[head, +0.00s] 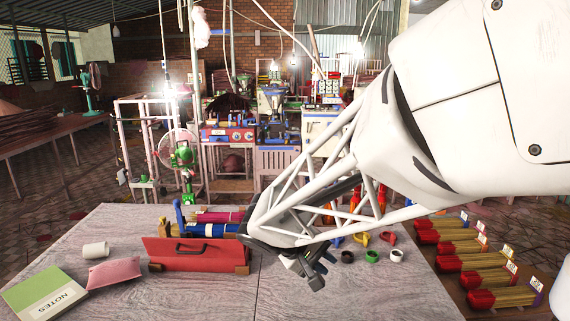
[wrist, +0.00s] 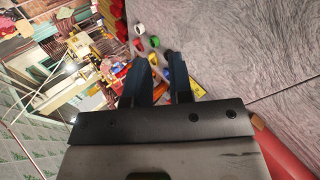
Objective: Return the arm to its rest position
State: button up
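My gripper (head: 320,272) hangs over the middle of the grey wooden table in the head view, at the end of my white arm, which comes in from the right. It is tilted, with its fingers toward the lower right. In the wrist view my gripper (wrist: 163,58) shows two dark fingers with a gap between them and nothing held. The gripper looks clear of the table, though its exact height is hard to tell.
A red toolbox (head: 196,257) stands left of the gripper. Small coloured rings (head: 372,257) lie to its right. A green notebook (head: 44,291), pink pouch (head: 114,272) and white cup (head: 95,249) lie at left. Incense bundles (head: 484,262) fill the right-hand table. The front middle is clear.

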jog(key=s+d+r+m+y, duration=0.1)
jog(key=s+d+y, duration=0.3)
jog(key=s, duration=0.6)
jog(key=s+d+r+m+y, duration=0.1)
jog(key=s+d+m+y, duration=0.3)
jog(key=s, duration=0.7)
jog(key=shift+s+d+r+y, duration=0.25)
jog(key=shift+d+r+y, duration=0.1)
jog(key=shift+d, duration=0.65)
